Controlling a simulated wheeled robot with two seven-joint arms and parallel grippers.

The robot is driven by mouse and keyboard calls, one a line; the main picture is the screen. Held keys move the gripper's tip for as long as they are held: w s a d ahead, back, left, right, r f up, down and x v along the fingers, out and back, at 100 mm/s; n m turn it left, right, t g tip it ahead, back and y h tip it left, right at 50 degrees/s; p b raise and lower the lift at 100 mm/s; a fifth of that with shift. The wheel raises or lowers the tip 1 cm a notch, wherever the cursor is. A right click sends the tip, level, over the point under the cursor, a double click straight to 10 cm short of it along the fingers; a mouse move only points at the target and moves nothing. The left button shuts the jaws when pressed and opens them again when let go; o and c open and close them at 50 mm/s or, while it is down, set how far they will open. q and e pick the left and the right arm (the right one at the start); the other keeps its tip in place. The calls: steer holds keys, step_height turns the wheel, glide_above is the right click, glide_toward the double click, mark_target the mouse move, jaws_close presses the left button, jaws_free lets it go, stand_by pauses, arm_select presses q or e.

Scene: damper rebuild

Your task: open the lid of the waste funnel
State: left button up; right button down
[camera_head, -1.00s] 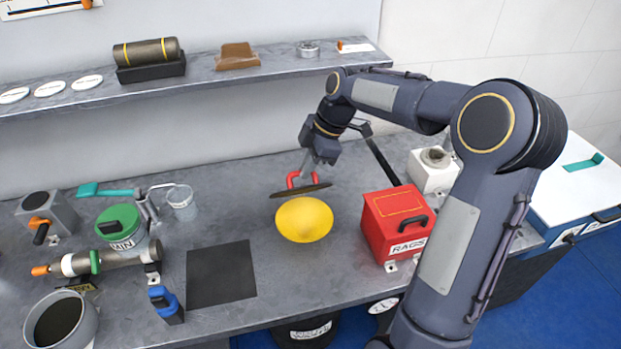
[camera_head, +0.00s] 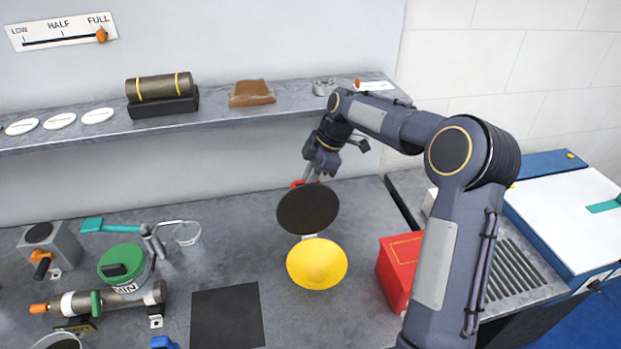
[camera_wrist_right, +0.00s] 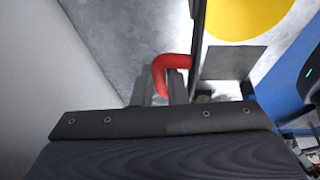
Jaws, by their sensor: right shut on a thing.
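The yellow waste funnel (camera_head: 317,263) is set in the bench, its bowl uncovered. Its dark round lid (camera_head: 308,209) stands tilted up behind it, with its flat face toward the head camera. My right gripper (camera_head: 321,170) is behind the lid and shut on the lid's red handle (camera_head: 299,184). In the right wrist view, the red handle (camera_wrist_right: 172,66) is between the fingers, and the lid shows edge-on beside it. The yellow funnel (camera_wrist_right: 245,15) is at the top of that view. My left gripper is not in view.
A red rags box (camera_head: 398,268) stands right of the funnel, partly behind my right arm. A black mat (camera_head: 227,317) lies to the left. A green-lidded container (camera_head: 122,263) and a damper (camera_head: 110,299) are farther left. A shelf (camera_head: 220,118) runs above the back.

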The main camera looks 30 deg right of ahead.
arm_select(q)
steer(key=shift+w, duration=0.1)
arm_select(e)
steer(key=shift+d+f, duration=0.1)
steer(key=shift+f, duration=0.25)
steer(key=c, duration=1.8)
jaws_free()
steer(key=shift+o, duration=0.2)
steer(key=shift+w+r, duration=0.1)
